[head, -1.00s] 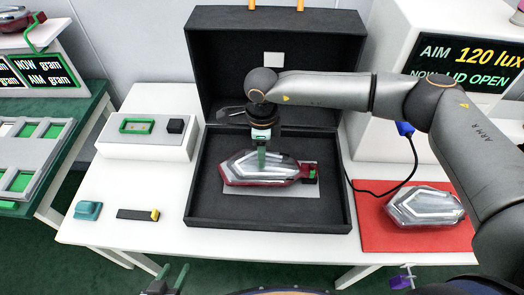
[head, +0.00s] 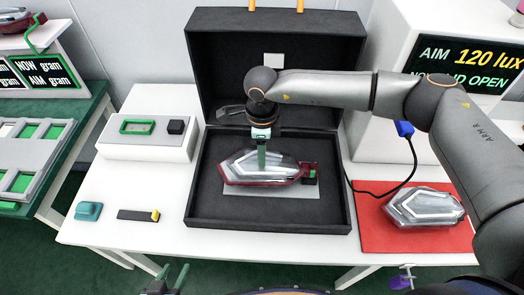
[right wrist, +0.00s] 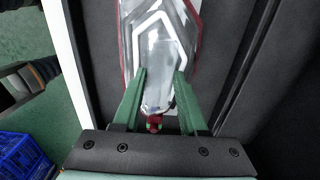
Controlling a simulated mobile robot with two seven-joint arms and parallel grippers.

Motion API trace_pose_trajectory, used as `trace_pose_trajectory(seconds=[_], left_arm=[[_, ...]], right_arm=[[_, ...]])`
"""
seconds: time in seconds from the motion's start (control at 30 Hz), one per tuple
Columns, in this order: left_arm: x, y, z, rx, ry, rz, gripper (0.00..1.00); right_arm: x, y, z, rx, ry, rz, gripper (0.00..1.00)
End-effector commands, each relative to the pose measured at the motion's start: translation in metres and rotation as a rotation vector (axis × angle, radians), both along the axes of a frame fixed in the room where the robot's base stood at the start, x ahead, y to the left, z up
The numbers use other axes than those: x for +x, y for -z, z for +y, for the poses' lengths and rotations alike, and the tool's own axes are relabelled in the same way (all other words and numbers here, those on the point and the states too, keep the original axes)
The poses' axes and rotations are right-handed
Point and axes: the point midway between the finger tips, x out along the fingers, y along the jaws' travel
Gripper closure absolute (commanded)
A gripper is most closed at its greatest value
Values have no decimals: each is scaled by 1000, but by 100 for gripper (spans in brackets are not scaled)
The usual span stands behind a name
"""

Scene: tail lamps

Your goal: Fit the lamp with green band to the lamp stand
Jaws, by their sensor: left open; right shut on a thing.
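A silver lamp with a dark red rim (head: 262,181) lies in the open black box, over a light grey plate (head: 300,192). A small green part (head: 310,175) shows at its right end; I cannot tell whether it is the lamp's band or part of a stand. My right gripper (head: 262,165) points down and is shut on this lamp. In the right wrist view, the gripper's green fingers (right wrist: 160,95) flank the silver lamp body (right wrist: 160,50). The lamp's underside is hidden. My left gripper (head: 165,280) is open and empty at the bottom edge, away from the box.
The black box (head: 205,215) has its lid raised behind. A second silver lamp (head: 424,206) lies on a red mat (head: 380,238) at right. A display (head: 460,65) reads AIM 120 lux. A teal block (head: 88,211) and a dark bar (head: 135,214) lie at left.

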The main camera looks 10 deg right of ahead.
Motion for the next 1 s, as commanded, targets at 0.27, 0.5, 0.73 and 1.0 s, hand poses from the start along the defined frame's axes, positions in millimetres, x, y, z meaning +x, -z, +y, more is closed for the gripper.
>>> trace_pose_trajectory(seconds=[0.27, 0.5, 0.73, 1.0], left_arm=[[0, -5, 0, 0, 0, 0, 50], [0, -8, 0, 0, 0, 0, 50], [0, -10, 0, 0, 0, 0, 50], [0, -10, 0, 0, 0, 0, 50]], right_arm=[[1, -10, 0, 1, 0, -1, 100], [1, -18, 0, 2, 1, -2, 100], [1, -24, 0, 2, 1, -2, 100], [1, -24, 0, 2, 1, -2, 100]])
